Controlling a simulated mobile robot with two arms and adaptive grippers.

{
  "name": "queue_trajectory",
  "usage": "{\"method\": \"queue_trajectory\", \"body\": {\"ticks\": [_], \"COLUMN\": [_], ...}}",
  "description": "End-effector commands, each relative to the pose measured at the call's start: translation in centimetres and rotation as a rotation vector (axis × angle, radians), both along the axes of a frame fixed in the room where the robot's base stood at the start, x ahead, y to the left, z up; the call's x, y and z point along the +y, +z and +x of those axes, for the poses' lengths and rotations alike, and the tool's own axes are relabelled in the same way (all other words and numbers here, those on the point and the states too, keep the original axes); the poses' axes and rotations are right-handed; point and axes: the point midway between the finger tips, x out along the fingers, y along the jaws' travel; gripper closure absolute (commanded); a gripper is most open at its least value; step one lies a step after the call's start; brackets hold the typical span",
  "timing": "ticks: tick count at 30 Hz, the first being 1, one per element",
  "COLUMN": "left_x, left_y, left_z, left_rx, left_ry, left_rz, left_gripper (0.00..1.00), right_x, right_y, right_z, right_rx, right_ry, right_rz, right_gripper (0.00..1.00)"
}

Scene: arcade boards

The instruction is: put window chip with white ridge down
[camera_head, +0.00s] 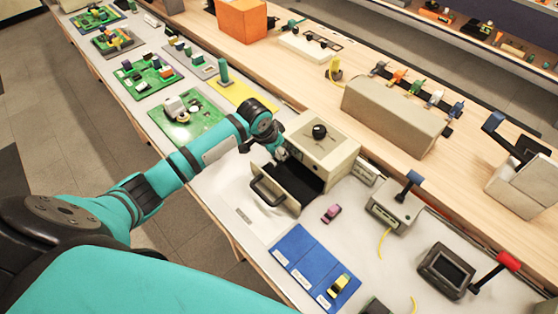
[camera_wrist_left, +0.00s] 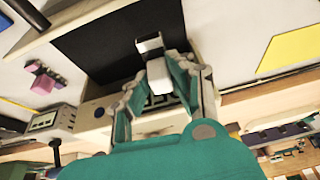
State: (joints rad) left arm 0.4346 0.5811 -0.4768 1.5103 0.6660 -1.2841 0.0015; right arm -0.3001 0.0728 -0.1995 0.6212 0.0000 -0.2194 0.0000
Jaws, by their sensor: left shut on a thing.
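My left gripper (camera_head: 279,153) is at the left side of a beige box (camera_head: 324,150) with a black knob and an open drawer (camera_head: 302,186). In the left wrist view its fingers (camera_wrist_left: 158,85) are shut on a small white piece with a dark part near its end (camera_wrist_left: 150,44), which appears to be the window chip with white ridge. It is over or near the drawer's black inside (camera_wrist_left: 100,45); I cannot tell whether it touches. The chip is hidden in the head view. My right gripper is not in view.
A pink chip (camera_head: 331,213) lies on the white table right of the drawer. A blue mat (camera_head: 296,255) with a yellow chip (camera_head: 339,286) is nearer. A grey device with a blue-tipped lever (camera_head: 396,206) stands to the right. Green boards (camera_head: 188,115) lie to the left.

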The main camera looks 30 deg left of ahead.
Motion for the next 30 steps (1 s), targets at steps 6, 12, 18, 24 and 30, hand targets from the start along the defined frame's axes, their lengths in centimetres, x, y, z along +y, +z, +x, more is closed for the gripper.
{"method": "queue_trajectory", "body": {"ticks": [6,12,18,24,30], "left_x": [0.0,0.0,0.0,0.0,0.0], "left_y": [-2.0,-4.9,-5.6,-5.8,-5.8], "left_z": [0.0,0.0,0.0,0.0,0.0], "left_rx": [0.001,0.001,-0.001,-0.001,-0.001], "left_ry": [0.000,0.001,-0.001,0.000,0.000], "left_rz": [-0.001,-0.001,0.001,0.000,0.000], "left_gripper": [1.00,1.00,1.00,1.00,0.57], "right_x": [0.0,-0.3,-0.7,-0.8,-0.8], "right_y": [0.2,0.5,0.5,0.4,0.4], "right_z": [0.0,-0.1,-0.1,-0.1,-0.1], "right_rx": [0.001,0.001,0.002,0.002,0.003], "right_ry": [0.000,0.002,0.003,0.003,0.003], "right_rz": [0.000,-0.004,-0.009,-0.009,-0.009], "right_gripper": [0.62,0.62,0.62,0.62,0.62]}}
